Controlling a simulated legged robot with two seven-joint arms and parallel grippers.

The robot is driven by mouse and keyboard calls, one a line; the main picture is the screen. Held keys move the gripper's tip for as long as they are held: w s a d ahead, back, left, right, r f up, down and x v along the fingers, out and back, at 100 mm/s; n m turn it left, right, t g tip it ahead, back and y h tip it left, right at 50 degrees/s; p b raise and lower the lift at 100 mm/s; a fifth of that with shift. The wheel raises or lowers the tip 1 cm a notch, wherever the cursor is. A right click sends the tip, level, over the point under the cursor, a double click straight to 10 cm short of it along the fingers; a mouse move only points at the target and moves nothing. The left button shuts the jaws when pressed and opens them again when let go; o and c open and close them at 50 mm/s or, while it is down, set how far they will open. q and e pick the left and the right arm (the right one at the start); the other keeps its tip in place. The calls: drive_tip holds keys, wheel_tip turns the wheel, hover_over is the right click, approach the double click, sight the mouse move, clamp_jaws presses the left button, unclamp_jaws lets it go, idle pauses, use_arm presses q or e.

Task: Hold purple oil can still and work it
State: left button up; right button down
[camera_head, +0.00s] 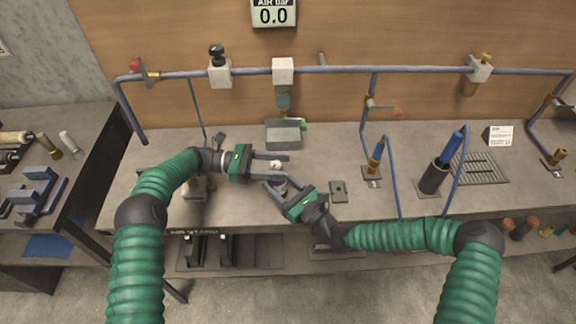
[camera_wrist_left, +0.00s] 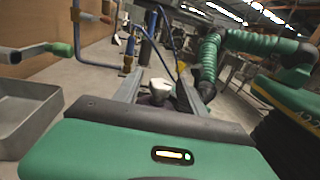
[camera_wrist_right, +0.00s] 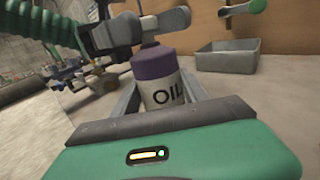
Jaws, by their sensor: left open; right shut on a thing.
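The oil can (camera_wrist_right: 158,85) has a purple top, a pale body and dark "OIL" lettering, and looks upright in the right wrist view. My right gripper (camera_head: 277,184) is shut around its body, which is largely hidden by the fingers in the head view. My left gripper (camera_head: 280,167) is open just above and behind the can. A small white piece (camera_wrist_left: 160,86) shows between or just beyond its fingers in the left wrist view; I cannot tell if they touch it. In the right wrist view the left fingers (camera_wrist_right: 155,24) hang over the purple top.
A grey open bin (camera_head: 284,134) stands behind the grippers, under a blue-grey pipe run. A flat grey plate (camera_head: 339,191) lies to the right. A dark holder with a blue-handled tool (camera_head: 434,178) stands farther right. The bench's front edge is close below the grippers.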

use_arm(q)
drive_tip(key=d, duration=0.3)
drive_tip(key=shift+s, duration=0.2)
drive_tip(key=shift+a, duration=0.1)
drive_tip(key=shift+c, duration=0.5)
clamp_jaws()
